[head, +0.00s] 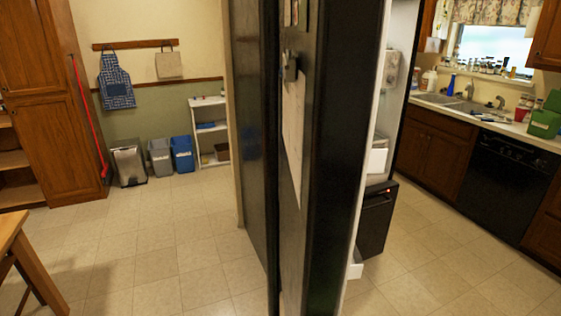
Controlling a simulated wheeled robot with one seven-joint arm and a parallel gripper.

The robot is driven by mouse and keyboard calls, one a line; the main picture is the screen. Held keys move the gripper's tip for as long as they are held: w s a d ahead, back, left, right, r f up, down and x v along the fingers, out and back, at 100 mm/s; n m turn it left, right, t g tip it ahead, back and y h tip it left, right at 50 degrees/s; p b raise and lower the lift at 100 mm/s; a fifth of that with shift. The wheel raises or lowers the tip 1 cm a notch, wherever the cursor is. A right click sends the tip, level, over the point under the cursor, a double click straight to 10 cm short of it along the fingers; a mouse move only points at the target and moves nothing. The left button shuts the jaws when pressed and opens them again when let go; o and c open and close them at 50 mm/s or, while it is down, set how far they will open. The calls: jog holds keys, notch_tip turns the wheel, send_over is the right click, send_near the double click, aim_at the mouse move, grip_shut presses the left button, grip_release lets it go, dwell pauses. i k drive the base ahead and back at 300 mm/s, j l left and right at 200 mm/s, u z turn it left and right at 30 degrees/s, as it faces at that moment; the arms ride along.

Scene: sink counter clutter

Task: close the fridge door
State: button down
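The black fridge door (325,150) stands open in the middle of the head view, seen nearly edge-on and close to me. Papers and a dark clip hang on its outer face. The inside of the fridge is mostly hidden. My gripper is not in view.
A wooden table (14,235) is at the lower left. Bins (160,157), a white shelf (208,125) and a wooden cabinet (50,110) stand at the back left. A sink counter (480,115) with clutter and a black dishwasher (510,180) are at the right. Tiled floor is clear on both sides.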

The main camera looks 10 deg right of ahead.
aim_at(339, 47)
jog(key=j+z, duration=0.15)
jog(key=j+u, duration=0.7)
jog(key=u, duration=0.25)
jog(key=i+j+u, duration=0.2)
jog(key=u, duration=0.25)
jog(key=j, duration=0.1)
